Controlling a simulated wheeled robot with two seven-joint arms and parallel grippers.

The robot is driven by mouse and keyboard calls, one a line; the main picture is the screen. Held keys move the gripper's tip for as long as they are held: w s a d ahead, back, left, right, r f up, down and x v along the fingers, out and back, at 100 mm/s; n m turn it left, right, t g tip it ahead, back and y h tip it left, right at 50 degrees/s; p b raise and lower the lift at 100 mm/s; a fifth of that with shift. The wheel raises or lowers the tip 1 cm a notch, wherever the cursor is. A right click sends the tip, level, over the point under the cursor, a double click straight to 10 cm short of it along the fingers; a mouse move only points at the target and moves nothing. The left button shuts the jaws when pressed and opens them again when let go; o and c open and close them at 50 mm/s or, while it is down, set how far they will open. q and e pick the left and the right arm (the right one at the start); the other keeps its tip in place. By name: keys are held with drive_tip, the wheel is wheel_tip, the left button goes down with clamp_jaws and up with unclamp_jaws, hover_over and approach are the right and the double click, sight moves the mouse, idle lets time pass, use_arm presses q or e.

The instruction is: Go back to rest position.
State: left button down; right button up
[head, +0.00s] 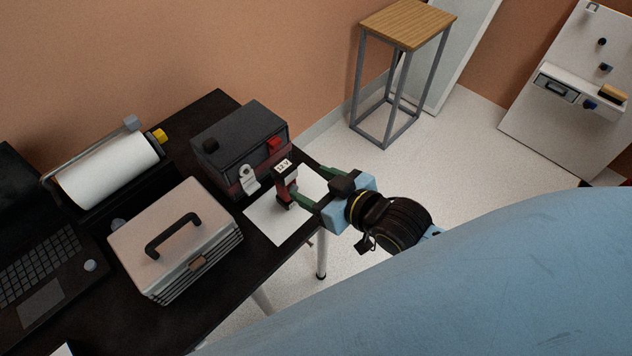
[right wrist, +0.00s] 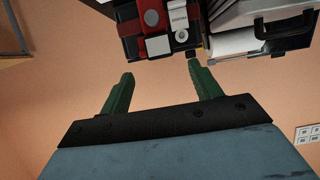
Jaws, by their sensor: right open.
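My right gripper (head: 308,184) is open at the right edge of the dark table, its green fingers spread. A small red part with a white "12 V" label (head: 284,168) stands on a white sheet (head: 268,222), just left of the fingertips. In the right wrist view the same gripper (right wrist: 163,83) is open, with nothing between its fingers. Beyond the fingertips there, at the top, are a red part with a round disc (right wrist: 151,18) and a white tagged piece (right wrist: 179,18). My left gripper is not in view.
A dark box with a red switch (head: 240,140) stands behind the sheet. A toolbox (head: 175,235), paper roll (head: 110,175) and laptop (head: 40,275) fill the table (head: 215,320) to the left. A wooden-topped stand (head: 408,22) is at the back; open floor (head: 440,150) lies right.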

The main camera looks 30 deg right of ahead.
idle(0.4)
drive_tip(key=s+d+f+m+g+h, duration=0.1)
drive_tip(key=s+d+f+g+h, duration=0.1)
drive_tip(key=s+g, duration=0.45)
drive_tip(key=s+d+f+m+g+h, duration=0.1)
drive_tip(key=s+d+f+g+h, duration=0.15)
drive_tip(key=s, duration=0.65)
wheel_tip(320, 180, down, 26)
drive_tip(key=s+g, duration=0.2)
drive_tip(key=s+d+f, duration=0.3)
drive_tip(key=s+f, duration=1)
drive_tip(key=s, duration=0.2)
drive_tip(key=shift+f+g, duration=0.2)
drive_tip(key=shift+g, duration=0.2)
